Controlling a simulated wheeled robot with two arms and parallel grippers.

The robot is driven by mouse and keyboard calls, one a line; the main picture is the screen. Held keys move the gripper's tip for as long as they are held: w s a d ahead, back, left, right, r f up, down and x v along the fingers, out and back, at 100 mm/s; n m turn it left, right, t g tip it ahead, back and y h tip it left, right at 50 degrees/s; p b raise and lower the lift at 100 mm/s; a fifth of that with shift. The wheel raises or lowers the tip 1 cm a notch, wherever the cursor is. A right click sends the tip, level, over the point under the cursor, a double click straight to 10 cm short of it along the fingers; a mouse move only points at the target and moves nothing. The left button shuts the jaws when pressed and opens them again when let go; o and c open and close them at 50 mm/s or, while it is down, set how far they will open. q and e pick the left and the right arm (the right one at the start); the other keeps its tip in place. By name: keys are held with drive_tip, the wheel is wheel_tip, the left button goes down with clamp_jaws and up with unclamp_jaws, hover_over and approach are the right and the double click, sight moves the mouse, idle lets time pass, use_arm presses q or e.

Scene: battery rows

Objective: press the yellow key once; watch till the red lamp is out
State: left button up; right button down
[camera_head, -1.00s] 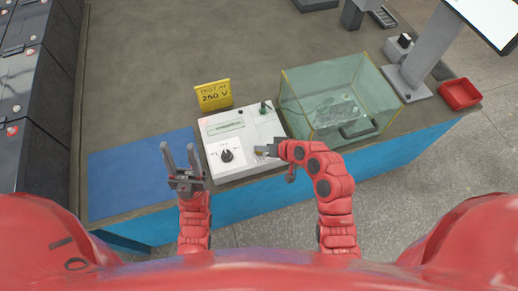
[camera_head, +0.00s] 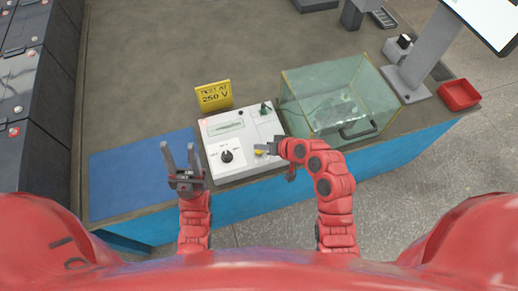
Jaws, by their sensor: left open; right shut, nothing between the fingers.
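The white tester (camera_head: 240,165) stands on the bench, with a display window, a black dial (camera_head: 226,156) and a green part at its top right. A small red lamp (camera_head: 205,122) at its upper left corner shows red. The yellow key (camera_head: 259,153) is at its right side, partly covered. My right gripper (camera_head: 263,148) is shut and empty, its tips right by the yellow key; I cannot tell whether they touch it. My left gripper (camera_head: 180,156) is open and empty, left of the tester over the blue mat's right edge.
A yellow sign (camera_head: 213,96) reading "TEST AT 250 V" stands behind the tester. A clear glass box (camera_head: 300,112) is to its right. A blue mat (camera_head: 130,170) lies at left. A red tray (camera_head: 459,94) and a screen on a stand (camera_head: 420,65) are at right.

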sight(261, 153)
drive_tip(key=shift+r+p, duration=1.25)
drive_tip(key=shift+r, duration=1.3)
drive_tip(key=shift+s+f, duration=0.1)
